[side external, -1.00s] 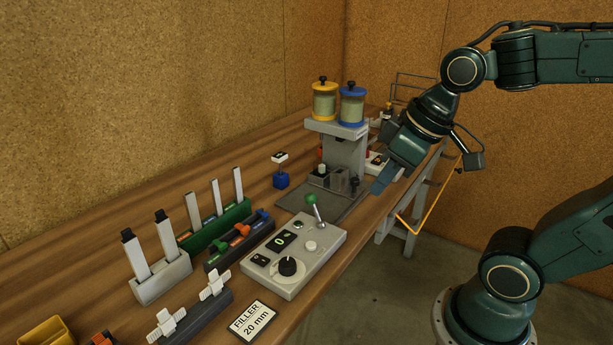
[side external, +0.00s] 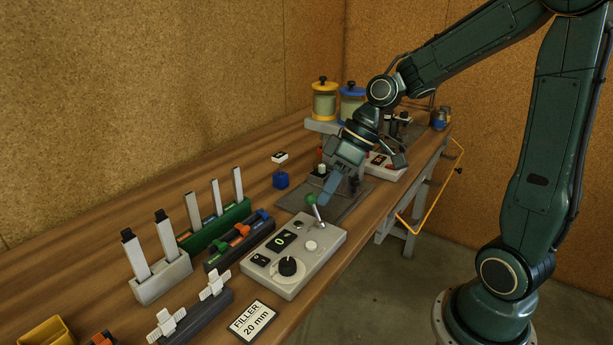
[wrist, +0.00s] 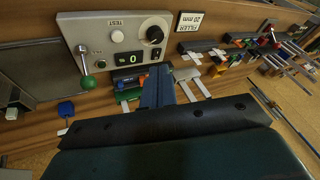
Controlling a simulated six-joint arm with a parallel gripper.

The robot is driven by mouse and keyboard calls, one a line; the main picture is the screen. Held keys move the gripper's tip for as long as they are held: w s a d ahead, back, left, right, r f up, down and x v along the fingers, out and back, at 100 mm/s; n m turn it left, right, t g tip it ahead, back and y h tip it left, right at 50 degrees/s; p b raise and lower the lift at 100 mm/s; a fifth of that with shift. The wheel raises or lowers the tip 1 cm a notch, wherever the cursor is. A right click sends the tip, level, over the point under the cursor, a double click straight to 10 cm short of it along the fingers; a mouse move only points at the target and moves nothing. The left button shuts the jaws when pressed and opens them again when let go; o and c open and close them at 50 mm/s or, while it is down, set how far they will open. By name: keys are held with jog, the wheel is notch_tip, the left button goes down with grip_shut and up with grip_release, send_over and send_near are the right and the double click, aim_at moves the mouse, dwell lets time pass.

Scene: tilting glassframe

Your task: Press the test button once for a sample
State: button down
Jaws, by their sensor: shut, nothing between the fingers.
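The grey control box (side external: 318,268) sits on the bench; it also shows at the top of the wrist view (wrist: 97,22). Its white round test button (side external: 311,246) is clear of my gripper, and in the wrist view the button (wrist: 117,36) sits beside the TEST label. The display (wrist: 130,58) reads 0. A green-knobbed lever (side external: 317,210) stands at the box's far end. My gripper (side external: 327,193) is shut and empty, pointing down above the lever's knob; I cannot tell whether they touch. Its blue-grey fingers (wrist: 158,85) show below the box in the wrist view.
A black dial (side external: 288,267) is near the button. A filler machine with yellow-lidded (side external: 325,100) and blue-lidded jars stands behind my gripper. A green rack (side external: 217,228) with strips lies left of the box. A FILLER 20 mm card (side external: 253,320) lies in front.

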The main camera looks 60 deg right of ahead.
aim_at(316, 243)
jog(key=w+d+f+y, duration=0.2)
jog(key=w+f+y, duration=0.1)
jog(key=w+f, duration=0.1)
jog(key=shift+d+t, duration=0.25)
jog(key=shift+t, duration=0.05)
jog(key=shift+f, duration=0.2)
dwell(0.4)
jog(key=shift+f, duration=4.2)
jog(key=shift+f, duration=0.8)
jog(key=shift+r, duration=0.8)
dwell(0.3)
